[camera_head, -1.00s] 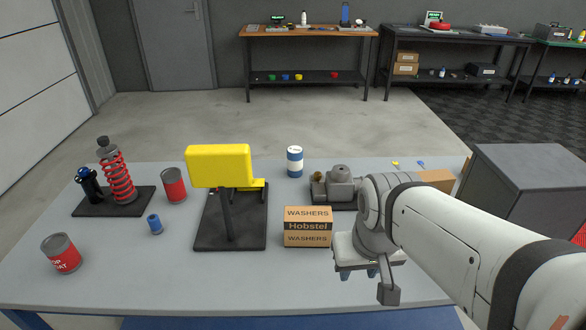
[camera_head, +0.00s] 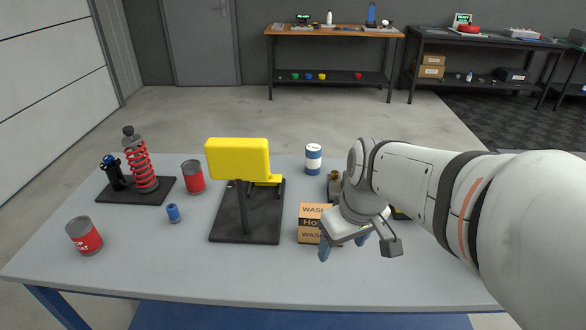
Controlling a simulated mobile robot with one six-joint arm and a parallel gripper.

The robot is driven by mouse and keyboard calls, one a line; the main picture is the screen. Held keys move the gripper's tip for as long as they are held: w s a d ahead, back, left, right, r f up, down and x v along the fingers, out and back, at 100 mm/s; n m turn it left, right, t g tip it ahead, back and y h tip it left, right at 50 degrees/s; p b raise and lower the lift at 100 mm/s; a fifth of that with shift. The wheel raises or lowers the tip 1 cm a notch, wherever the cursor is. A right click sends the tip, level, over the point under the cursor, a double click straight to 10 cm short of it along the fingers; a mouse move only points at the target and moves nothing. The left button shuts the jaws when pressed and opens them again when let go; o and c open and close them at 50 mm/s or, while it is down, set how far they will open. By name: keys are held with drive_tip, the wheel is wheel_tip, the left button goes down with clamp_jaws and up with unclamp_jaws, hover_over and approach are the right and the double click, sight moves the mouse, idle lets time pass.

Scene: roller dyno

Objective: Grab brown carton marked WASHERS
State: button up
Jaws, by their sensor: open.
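The brown carton marked WASHERS (camera_head: 311,222) stands on the grey table, with a dark band across its middle. Its right part is hidden behind my gripper. My gripper (camera_head: 345,249) is open, with bluish fingers, in front of and to the right of the carton. One finger shows just in front of the carton's lower right part. I cannot tell whether it touches the carton.
A yellow block on a dark stand (camera_head: 240,160) is left of the carton. A blue and white can (camera_head: 313,158) stands behind it. Red cans (camera_head: 84,235), a small blue cylinder (camera_head: 173,213) and a red spring unit (camera_head: 140,166) are farther left.

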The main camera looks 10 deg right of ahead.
drive_tip(key=shift+o, duration=1.2)
drive_tip(key=w+f+n+y, duration=0.1)
drive_tip(key=w+n, duration=0.5)
drive_tip(key=w, duration=0.2)
drive_tip(key=shift+w+d+g+y, duration=0.2)
drive_tip(key=shift+w+g+y, duration=0.2)
drive_tip(key=w+n, duration=0.2)
drive_tip(key=w+d+f+n+y, duration=0.1)
drive_tip(key=w, duration=0.2)
drive_tip(key=w+f+n, duration=0.1)
drive_tip(key=w+n, duration=0.1)
drive_tip(key=shift+w+d+f+n+y+b, duration=0.15)
drive_tip(key=shift+w+f+n+y+b, duration=0.1)
drive_tip(key=shift+w+n+y+b, duration=0.1)
drive_tip(key=shift+w+f, duration=0.15)
drive_tip(key=shift+f, duration=0.1)
drive_tip(key=x, duration=0.4)
drive_tip(key=p+x, duration=0.1)
drive_tip(key=x, duration=0.2)
drive_tip(key=shift+d+f, duration=0.25)
drive_tip(key=shift+d, duration=0.1)
drive_tip(key=shift+f+b, duration=0.25)
drive_tip(key=shift+b, duration=0.45)
drive_tip(key=c, duration=1.2)
drive_tip(key=shift+o, duration=0.2)
drive_tip(key=shift+r, duration=0.1)
